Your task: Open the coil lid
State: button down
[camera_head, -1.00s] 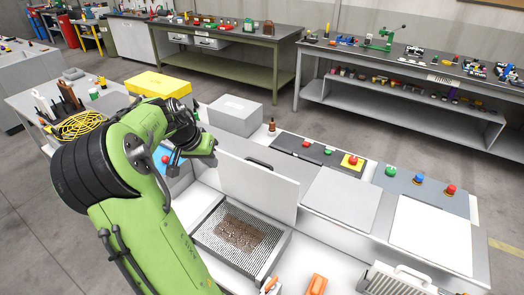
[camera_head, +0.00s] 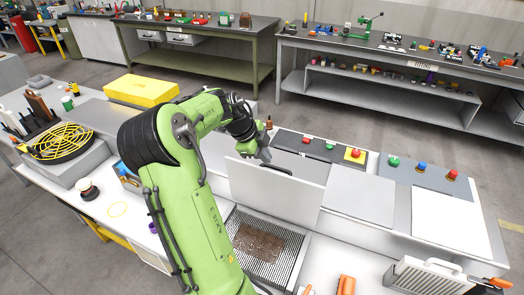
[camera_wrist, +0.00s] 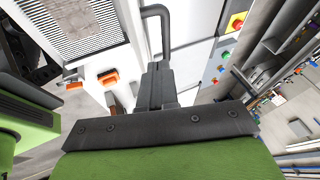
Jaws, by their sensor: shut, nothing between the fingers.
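The coil lid (camera_head: 272,192) is a pale grey panel standing upright, swung up behind the coil tray. Its dark handle (camera_head: 274,169) is near its top edge, partly behind my gripper in the head view. In the wrist view the lid (camera_wrist: 135,35) shows nearly edge-on and the bent handle (camera_wrist: 167,20) juts from it. Below it the coil tray (camera_head: 232,228) is uncovered, with a ribbed grate and a brown patch. My gripper (camera_head: 263,155) is at the lid's top edge by the handle; its fingers (camera_wrist: 158,72) are shut and empty. I cannot tell whether they touch the lid.
Push-button panels (camera_head: 320,148) lie just behind and right of the lid. A closed grey cover (camera_head: 361,194) is to its right. A yellow box (camera_head: 142,90) and a round yellow guard (camera_head: 62,140) are at left. Orange handles (camera_head: 346,285) are at the front.

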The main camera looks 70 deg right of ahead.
jog(key=x, duration=0.5)
jog(key=shift+d+f, duration=0.1)
jog(key=shift+f, duration=0.05)
jog(key=shift+w, duration=0.1)
jog(key=shift+y, duration=0.4)
jog(key=d, duration=0.3)
jog(key=d+p, duration=0.1)
jog(key=shift+s+d+f, duration=0.15)
jog(key=shift+s+f, duration=0.05)
jog(key=shift+f, duration=0.1)
